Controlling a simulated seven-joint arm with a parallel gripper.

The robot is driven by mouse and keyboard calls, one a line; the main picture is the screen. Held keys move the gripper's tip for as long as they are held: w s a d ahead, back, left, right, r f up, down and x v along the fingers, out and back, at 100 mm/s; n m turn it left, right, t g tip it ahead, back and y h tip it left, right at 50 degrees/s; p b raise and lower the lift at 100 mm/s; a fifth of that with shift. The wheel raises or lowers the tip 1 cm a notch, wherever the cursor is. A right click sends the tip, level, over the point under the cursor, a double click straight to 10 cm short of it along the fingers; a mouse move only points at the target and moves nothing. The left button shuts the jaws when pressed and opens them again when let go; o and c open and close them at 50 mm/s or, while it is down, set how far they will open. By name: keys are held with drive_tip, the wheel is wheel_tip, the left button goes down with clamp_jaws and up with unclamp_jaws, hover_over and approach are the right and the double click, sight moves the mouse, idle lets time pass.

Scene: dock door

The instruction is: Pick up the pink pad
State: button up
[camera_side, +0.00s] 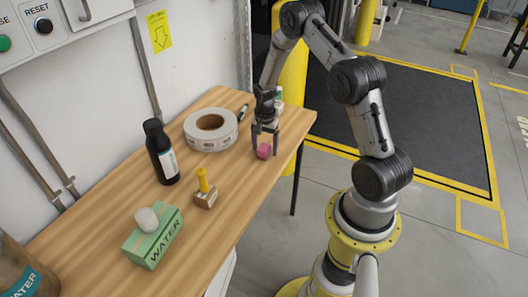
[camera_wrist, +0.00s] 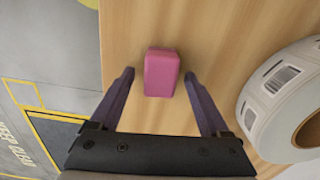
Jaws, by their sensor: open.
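The pink pad (camera_side: 263,151) is a small block lying on the wooden table near its far right edge. In the wrist view the pink pad (camera_wrist: 161,72) lies ahead of and between the fingertips, with bare wood on both sides of it. My gripper (camera_side: 265,133) points down just above the pad in the side view, its fingers apart. In the wrist view my gripper (camera_wrist: 160,78) is open and empty, with a gap between each finger and the pad. I cannot tell the exact height of the fingertips above the table.
A label roll (camera_side: 211,130) lies left of the pad and close to the gripper; it also shows in the wrist view (camera_wrist: 285,95). A black bottle (camera_side: 161,152), a yellow-handled stamp (camera_side: 205,190) and a green water carton (camera_side: 152,236) stand nearer on the table (camera_side: 105,210).

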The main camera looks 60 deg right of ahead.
drive_tip(key=shift+c, duration=0.3)
clamp_jaws()
drive_tip(key=shift+r, duration=0.1)
